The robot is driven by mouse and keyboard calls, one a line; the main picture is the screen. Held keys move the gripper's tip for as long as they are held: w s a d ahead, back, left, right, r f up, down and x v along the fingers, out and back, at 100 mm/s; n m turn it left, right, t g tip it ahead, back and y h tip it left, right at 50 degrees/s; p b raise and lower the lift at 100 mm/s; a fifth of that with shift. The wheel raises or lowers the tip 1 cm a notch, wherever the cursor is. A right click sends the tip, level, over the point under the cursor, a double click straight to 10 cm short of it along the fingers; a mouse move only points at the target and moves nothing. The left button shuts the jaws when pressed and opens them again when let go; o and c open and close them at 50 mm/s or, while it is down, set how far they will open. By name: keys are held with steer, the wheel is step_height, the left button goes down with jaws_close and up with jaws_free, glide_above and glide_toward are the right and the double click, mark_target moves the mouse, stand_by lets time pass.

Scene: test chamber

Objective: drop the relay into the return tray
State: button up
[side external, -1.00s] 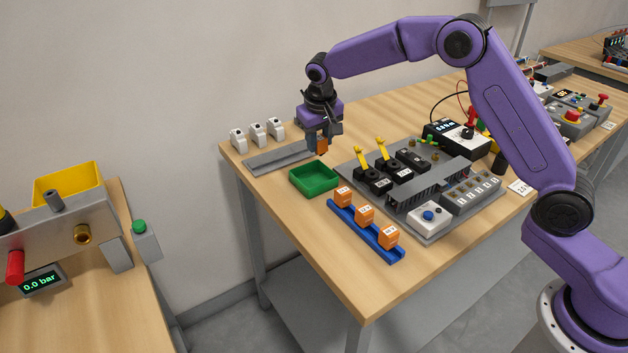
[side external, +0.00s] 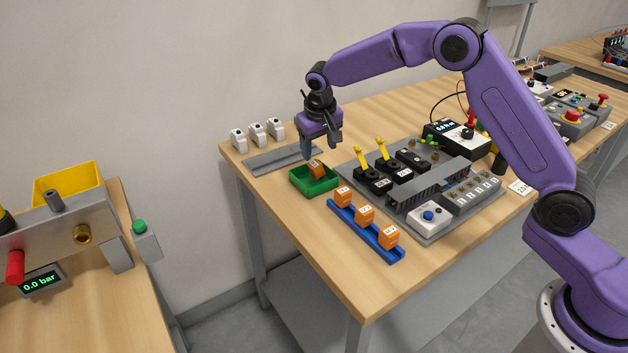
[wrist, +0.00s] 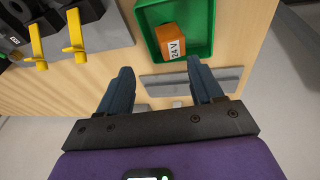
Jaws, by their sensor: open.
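An orange relay (side external: 316,168) lies tilted in the green return tray (side external: 300,187). In the wrist view the relay (wrist: 171,42) shows a "24V" label and rests inside the green tray (wrist: 205,16), apart from my fingers. My gripper (side external: 321,152) is open and empty just above the tray, its fingers clear of the relay.
Several orange relays (side external: 364,214) stand on a blue rail (side external: 378,243) in front of the tray. A grey panel with black sockets and yellow levers (side external: 381,146) is to the right. White relays (side external: 256,133) and a grey strip (side external: 270,162) lie behind.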

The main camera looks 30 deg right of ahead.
steer(key=v, duration=1.7)
steer(key=shift+s+r, duration=0.1)
steer(key=shift+s, duration=0.05)
steer(key=s+a+f+n+g+y, duration=0.15)
steer(key=s+n, duration=0.25)
steer(key=s, duration=0.6)
steer(key=s+f+n+t, duration=0.1)
steer(key=s+f+n, duration=0.15)
steer(key=s, duration=0.85)
steer(key=s+d+f+n, duration=0.2)
steer(key=s+d, duration=0.1)
steer(key=s, duration=0.3)
steer(key=s+d+f+n+g, duration=0.1)
steer(key=s+d+f+n, duration=0.1)
steer(key=s, duration=0.5)
steer(key=s+d+f+n+g, duration=0.1)
steer(key=s+d+f+n, duration=0.1)
steer(key=s, duration=0.5)
steer(key=shift+d+f+n+y, duration=0.35)
steer(key=shift+d+f, duration=0.1)
steer(key=shift+d, duration=0.4)
